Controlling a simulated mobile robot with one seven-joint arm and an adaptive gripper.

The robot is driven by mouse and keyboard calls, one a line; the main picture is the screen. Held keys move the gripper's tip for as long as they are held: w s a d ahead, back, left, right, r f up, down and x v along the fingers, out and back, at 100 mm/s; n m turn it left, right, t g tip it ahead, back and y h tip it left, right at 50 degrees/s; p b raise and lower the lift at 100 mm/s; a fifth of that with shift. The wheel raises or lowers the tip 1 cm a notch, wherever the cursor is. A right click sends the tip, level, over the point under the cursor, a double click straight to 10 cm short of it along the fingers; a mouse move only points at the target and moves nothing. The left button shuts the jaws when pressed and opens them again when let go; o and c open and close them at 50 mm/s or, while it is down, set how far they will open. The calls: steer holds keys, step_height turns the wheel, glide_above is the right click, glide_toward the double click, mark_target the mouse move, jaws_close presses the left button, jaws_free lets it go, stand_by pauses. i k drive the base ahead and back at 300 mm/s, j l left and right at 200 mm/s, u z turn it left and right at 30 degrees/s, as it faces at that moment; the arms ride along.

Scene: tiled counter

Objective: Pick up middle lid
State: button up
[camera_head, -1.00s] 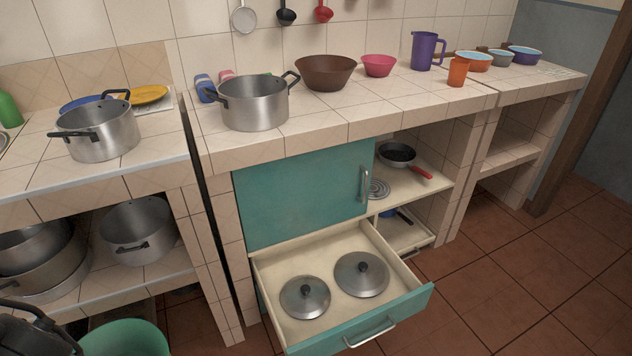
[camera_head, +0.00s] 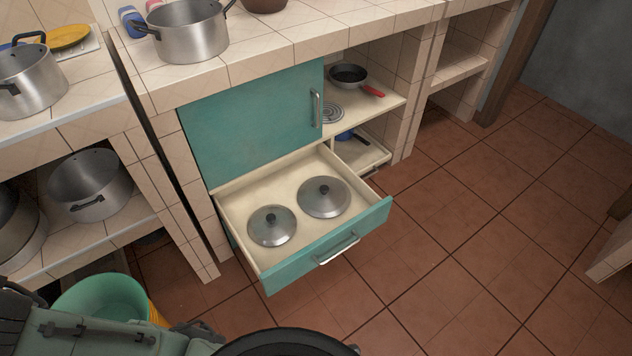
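Two round metal lids with black knobs lie in an open drawer (camera_head: 245,188) under the counter. The left lid (camera_head: 262,236) is nearer the drawer's front left. The right lid (camera_head: 335,205) sits beside it, a little further back. Only these two lids show, so I cannot tell which one is the middle lid. The drawer has a teal front with a metal handle (camera_head: 336,249). My gripper is not clearly seen; dark and green-grey parts of my own body show at the bottom edge.
A teal cabinet door (camera_head: 255,120) is above the drawer. A metal pot (camera_head: 188,36) stands on the counter and another (camera_head: 92,187) on the left shelf. A green bucket (camera_head: 100,302) is on the floor at lower left. The tiled floor (camera_head: 470,250) at right is clear.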

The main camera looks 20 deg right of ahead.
mark_target(322, 196)
steer(key=i+z, duration=0.7)
steer(key=i+j+z, duration=0.15)
steer(key=i+z, duration=0.2)
